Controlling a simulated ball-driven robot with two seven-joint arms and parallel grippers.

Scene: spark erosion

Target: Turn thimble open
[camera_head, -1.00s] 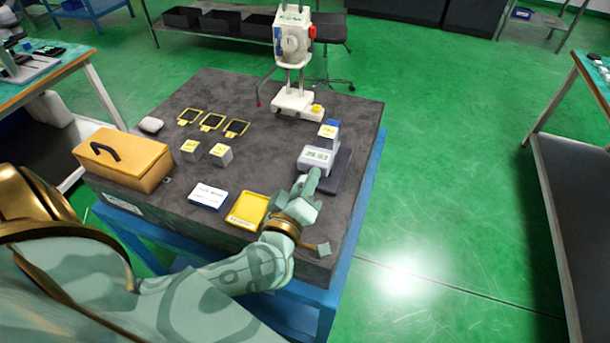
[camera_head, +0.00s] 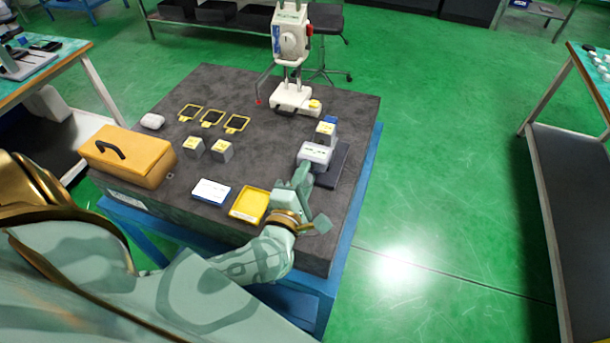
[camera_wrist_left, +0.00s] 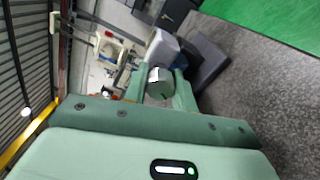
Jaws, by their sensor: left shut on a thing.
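The micrometer stand (camera_head: 314,154), a white and grey instrument with a small display, sits on a dark pad (camera_head: 335,165) at the right side of the granite table. My left gripper (camera_head: 302,176) is at its near end. In the left wrist view the short silver-grey thimble (camera_wrist_left: 159,84) lies between the two fingertips (camera_wrist_left: 161,88), with the instrument's white body (camera_wrist_left: 162,48) just beyond it. The gripper is shut on the thimble. In the head view my fingers hide the thimble. My right gripper is in no view.
A yellow tray (camera_head: 248,206) and a white card (camera_head: 211,192) lie left of my left wrist. A white dial instrument (camera_head: 291,45) stands at the back.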

